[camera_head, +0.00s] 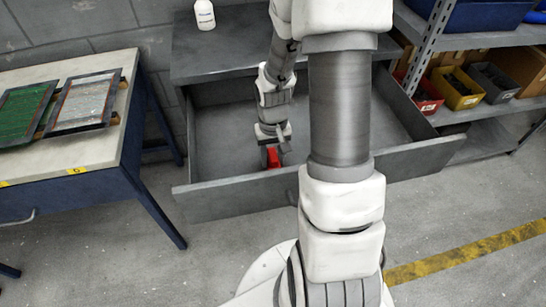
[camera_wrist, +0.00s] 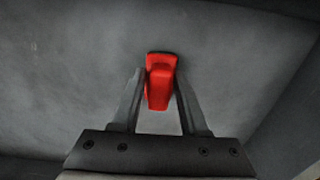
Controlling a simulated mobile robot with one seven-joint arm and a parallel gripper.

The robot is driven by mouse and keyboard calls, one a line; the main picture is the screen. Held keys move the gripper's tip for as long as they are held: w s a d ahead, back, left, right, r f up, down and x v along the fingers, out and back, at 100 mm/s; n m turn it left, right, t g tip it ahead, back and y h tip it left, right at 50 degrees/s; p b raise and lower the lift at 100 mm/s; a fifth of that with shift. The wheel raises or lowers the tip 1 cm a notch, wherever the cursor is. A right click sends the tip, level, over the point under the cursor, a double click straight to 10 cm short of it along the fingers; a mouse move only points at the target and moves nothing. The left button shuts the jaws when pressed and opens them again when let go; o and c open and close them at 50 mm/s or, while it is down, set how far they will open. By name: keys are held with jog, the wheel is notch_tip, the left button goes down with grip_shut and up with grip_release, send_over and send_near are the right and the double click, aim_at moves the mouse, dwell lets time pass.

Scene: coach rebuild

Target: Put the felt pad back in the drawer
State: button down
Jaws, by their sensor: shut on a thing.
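The felt pad, a small bright red piece, shows in the head view (camera_head: 273,158) low inside the open drawer, near its front wall. My gripper (camera_head: 272,147) reaches down into the drawer (camera_head: 230,202) and is shut on the pad. In the wrist view the red pad (camera_wrist: 160,88) sits between the two fingers of my gripper (camera_wrist: 159,76), with the grey drawer floor behind it. A dark shadow lies close to its far end. I cannot tell whether it touches the floor. My arm hides part of the drawer's right side.
The drawer is pulled out of a grey cabinet (camera_head: 215,60) with a white bottle (camera_head: 204,14) on top. A workbench (camera_head: 85,150) with framed panels stands left. Shelving with coloured bins (camera_head: 455,88) stands right. The visible drawer floor is otherwise bare.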

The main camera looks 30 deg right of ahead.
aim_at(273, 155)
jog(key=shift+f, duration=0.25)
jog(key=shift+c, duration=2.1)
grip_release()
jog(key=shift+r, duration=0.1)
jog(key=shift+r, duration=0.1)
notch_tip(273, 155, up, 12)
jog(key=p, duration=0.3)
jog(key=shift+r, duration=0.1)
